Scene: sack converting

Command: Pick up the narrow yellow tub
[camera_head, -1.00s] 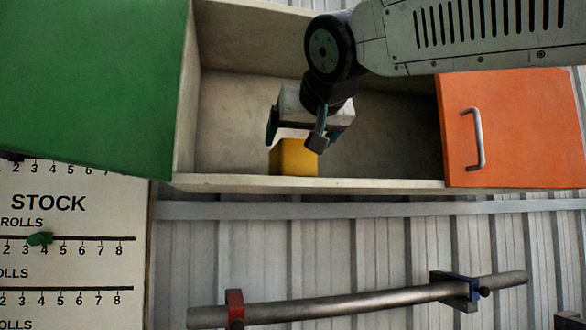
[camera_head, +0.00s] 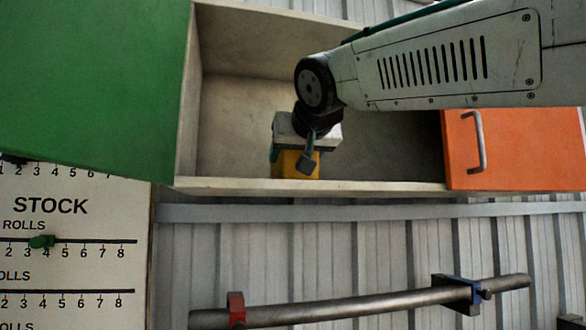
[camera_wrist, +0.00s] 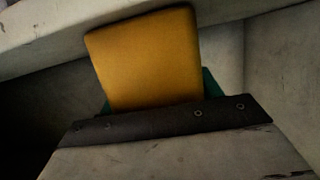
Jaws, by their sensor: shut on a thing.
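The narrow yellow tub (camera_head: 291,166) stands on the floor of the open cabinet compartment, near its front edge, in the head view. My gripper (camera_head: 294,160) has come down over it from above, with one finger on each side, and is shut on it. In the wrist view the tub (camera_wrist: 147,58) fills the space between the fingers, which are mostly hidden behind the dark gripper plate. The gripper body hides the tub's top in the head view. I cannot tell whether the tub is clear of the shelf.
The cabinet (camera_head: 330,187) has a low front lip. A green door (camera_head: 90,80) stands at its left and an orange door (camera_head: 515,150) with a handle at its right. Below are a metal bar (camera_head: 360,302) and a stock board (camera_head: 70,250). The compartment looks otherwise empty.

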